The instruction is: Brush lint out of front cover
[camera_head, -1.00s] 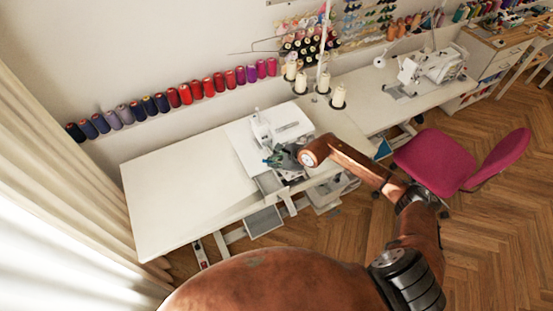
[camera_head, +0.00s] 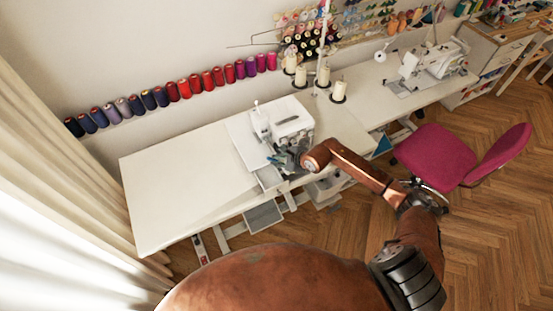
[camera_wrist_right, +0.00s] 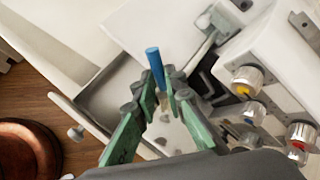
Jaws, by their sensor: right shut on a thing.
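The white sewing machine (camera_head: 292,122) stands on the white table, and its front cover (camera_head: 268,178) appears folded down at the front. In the right wrist view the open cover (camera_wrist_right: 100,100) looks like a shallow grey-white tray. Small grey lint bits (camera_wrist_right: 172,143) lie in it, partly hidden behind the fingers. My right gripper (camera_wrist_right: 167,88) is shut on a brush (camera_wrist_right: 155,62) with a blue end and a paler lower part. The brush is tilted above the cover; whether its lower end touches cannot be told. In the head view my right gripper (camera_head: 287,160) is at the machine's front. My left gripper is out of view.
Coloured tension dials (camera_wrist_right: 247,80) sit close at the right in the wrist view. The table (camera_head: 180,190) is bare left of the machine. Thread cones (camera_head: 323,76) stand behind, and a magenta chair (camera_head: 435,155) stands to the right.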

